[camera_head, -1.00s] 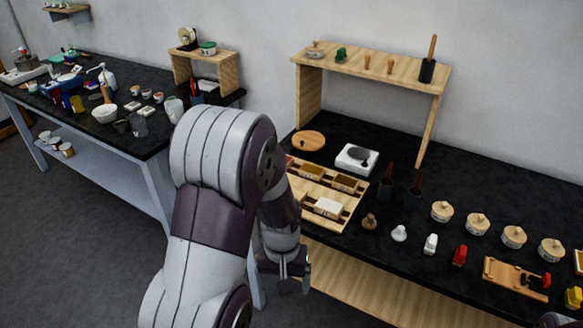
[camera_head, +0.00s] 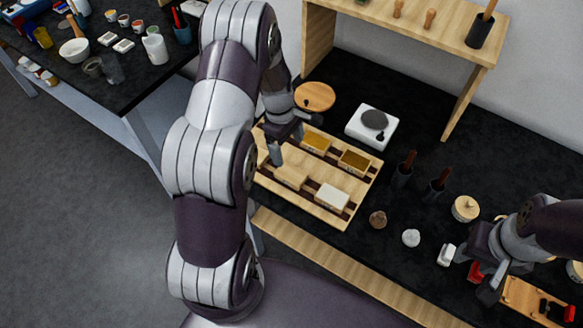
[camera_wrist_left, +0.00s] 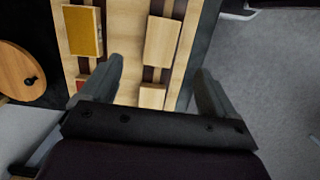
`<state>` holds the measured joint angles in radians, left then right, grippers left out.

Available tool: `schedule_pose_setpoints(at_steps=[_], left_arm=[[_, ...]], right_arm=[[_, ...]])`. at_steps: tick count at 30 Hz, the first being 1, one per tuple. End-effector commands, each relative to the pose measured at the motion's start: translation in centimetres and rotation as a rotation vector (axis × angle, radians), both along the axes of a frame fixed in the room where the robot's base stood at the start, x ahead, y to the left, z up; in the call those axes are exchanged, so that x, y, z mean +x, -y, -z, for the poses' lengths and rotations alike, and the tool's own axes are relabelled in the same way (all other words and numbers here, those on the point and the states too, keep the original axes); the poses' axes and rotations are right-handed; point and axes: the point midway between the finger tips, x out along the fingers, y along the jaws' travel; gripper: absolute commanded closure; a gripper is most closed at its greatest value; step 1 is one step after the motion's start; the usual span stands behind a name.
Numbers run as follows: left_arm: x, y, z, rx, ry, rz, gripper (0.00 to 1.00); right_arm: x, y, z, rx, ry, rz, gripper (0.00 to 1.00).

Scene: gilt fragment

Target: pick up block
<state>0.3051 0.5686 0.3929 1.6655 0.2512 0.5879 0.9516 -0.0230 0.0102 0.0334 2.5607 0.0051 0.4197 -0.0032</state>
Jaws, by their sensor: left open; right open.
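Several blocks sit on a slatted wooden tray (camera_head: 312,214): a yellow-topped block (camera_head: 315,140), a brown-topped block (camera_head: 353,162), a plain wooden block (camera_head: 291,177) and a white-topped block (camera_head: 331,197). My left gripper (camera_head: 286,148) is open and empty over the tray's left end. In the left wrist view its spread fingers (camera_wrist_left: 160,90) point at the tray, with a pale wooden block (camera_wrist_left: 152,97) between them, a larger one (camera_wrist_left: 161,42) beyond, and a yellow-topped block (camera_wrist_left: 83,32) to the left. My right gripper (camera_head: 484,278) is open at the right, near a red object (camera_head: 476,271).
A round wooden board (camera_head: 315,97) and a white scale (camera_head: 371,127) lie behind the tray. A wooden shelf (camera_head: 420,22) stands at the back. Small knobs, a lidded jar (camera_head: 465,208) and dark holders line the right. A second table (camera_head: 130,85) is at left.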

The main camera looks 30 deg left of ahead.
Motion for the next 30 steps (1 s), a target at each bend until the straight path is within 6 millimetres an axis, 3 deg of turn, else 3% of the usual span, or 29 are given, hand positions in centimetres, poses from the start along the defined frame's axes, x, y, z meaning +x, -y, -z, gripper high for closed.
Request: schedule_pose_setpoints(at_steps=[6, 11, 18, 30], left_arm=[[-0.2, 0.7, 4.5, -0.002, -0.005, 0.003, 0.11], [-0.3, 0.8, 6.3, -0.001, -0.005, 0.003, 0.11], [-0.5, 1.0, 10.5, 0.000, -0.002, 0.005, 0.11], [-0.5, 1.1, 11.1, 0.000, 0.000, 0.005, 0.11]], right_arm=[[0.0, 0.0, -1.4, 0.000, 0.000, 0.000, 0.57], [0.0, 0.0, -2.1, 0.000, 0.000, 0.000, 0.57], [0.0, 0.0, -3.6, 0.000, 0.001, 0.000, 0.57], [0.0, 0.0, -3.4, 0.000, 0.000, 0.000, 0.57]])
